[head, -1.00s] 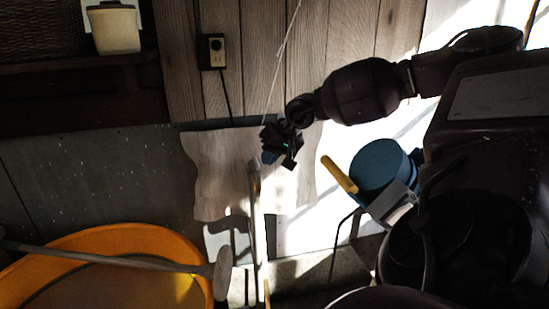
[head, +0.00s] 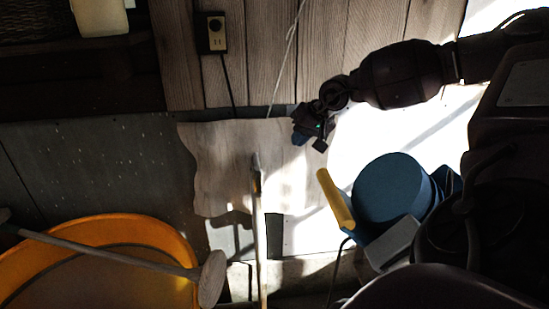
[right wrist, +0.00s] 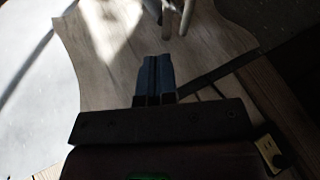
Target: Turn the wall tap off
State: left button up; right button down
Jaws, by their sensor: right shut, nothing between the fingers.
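I cannot clearly make out a wall tap or its handle. A thin upright pipe or post (head: 258,225) stands before a pale wavy-edged board (head: 222,165) on the wall. Its top is the likeliest tap site, but its parts are too small to tell. My right gripper (head: 299,138) is at the board's upper right, above and to the right of the post top, apart from it. In the right wrist view its blue fingers (right wrist: 155,76) are shut and empty, over the board (right wrist: 110,65); pale upright rods (right wrist: 178,15) show beyond the tips. My left gripper is out of view.
An orange tub (head: 160,235) with a long-handled tool (head: 110,255) across it is at lower left. A blue round container (head: 392,188) and a yellow handle (head: 336,199) are right of the post. A power outlet (head: 215,33) is on the wall above.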

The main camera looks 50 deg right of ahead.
aim_at(257, 164)
jog(key=w+a+f, duration=0.4)
jog(key=w+f, duration=0.4)
jog(key=f, duration=0.1)
jog(key=shift+p, duration=0.4)
dwell(0.4)
